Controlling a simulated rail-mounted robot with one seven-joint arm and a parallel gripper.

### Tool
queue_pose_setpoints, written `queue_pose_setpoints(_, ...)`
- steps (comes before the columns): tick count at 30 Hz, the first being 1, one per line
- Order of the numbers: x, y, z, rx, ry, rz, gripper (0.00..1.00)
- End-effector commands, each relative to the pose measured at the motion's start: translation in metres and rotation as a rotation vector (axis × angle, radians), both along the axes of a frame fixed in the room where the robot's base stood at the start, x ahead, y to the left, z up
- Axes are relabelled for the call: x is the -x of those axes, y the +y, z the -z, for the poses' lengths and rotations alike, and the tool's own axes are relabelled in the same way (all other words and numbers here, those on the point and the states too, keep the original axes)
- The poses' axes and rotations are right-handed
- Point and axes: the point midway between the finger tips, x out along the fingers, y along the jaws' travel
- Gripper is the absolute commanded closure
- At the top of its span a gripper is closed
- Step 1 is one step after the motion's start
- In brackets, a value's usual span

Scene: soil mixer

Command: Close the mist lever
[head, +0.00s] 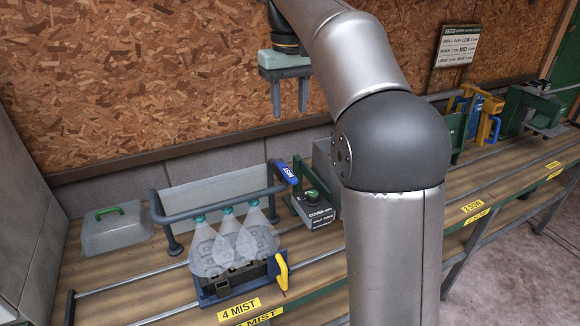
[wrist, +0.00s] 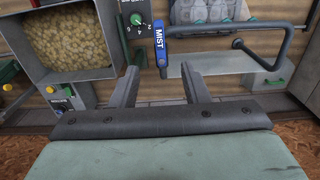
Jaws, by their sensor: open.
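The mist lever has a blue handle marked MIST (head: 286,172) at the right end of a dark bent pipe (head: 215,205) in the head view. My gripper (head: 289,112) hangs above and behind it, near the chipboard wall, with its fingers pointing down and apart. In the wrist view the blue handle (wrist: 159,47) lies just beyond the gap between the open fingertips (wrist: 160,70). The fingers appear apart from it, with nothing between them. The handle's far end joins the dark pipe (wrist: 262,24).
A dial box (head: 314,200) stands right of the lever. Translucent mist cones (head: 230,245) stand in front, over a blue tray with a yellow handle (head: 282,272). A lidded clear box (head: 115,230) is at left. A bin of round pellets (wrist: 68,42) shows in the wrist view.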

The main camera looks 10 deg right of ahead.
Motion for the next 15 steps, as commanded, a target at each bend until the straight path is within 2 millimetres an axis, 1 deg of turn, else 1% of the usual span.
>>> queue_pose_setpoints(1, -0.004, 0.000, -0.002, -0.001, 0.000, -0.003, 0.58)
queue_pose_setpoints(4, -0.005, -0.001, -0.001, -0.002, 0.002, -0.005, 0.58)
queue_pose_setpoints(7, -0.005, -0.001, 0.009, -0.001, 0.004, -0.005, 0.58)
queue_pose_setpoints(11, -0.004, -0.001, 0.032, -0.001, 0.004, -0.005, 0.58)
queue_pose_setpoints(15, -0.004, 0.000, 0.063, -0.001, 0.004, -0.005, 0.58)
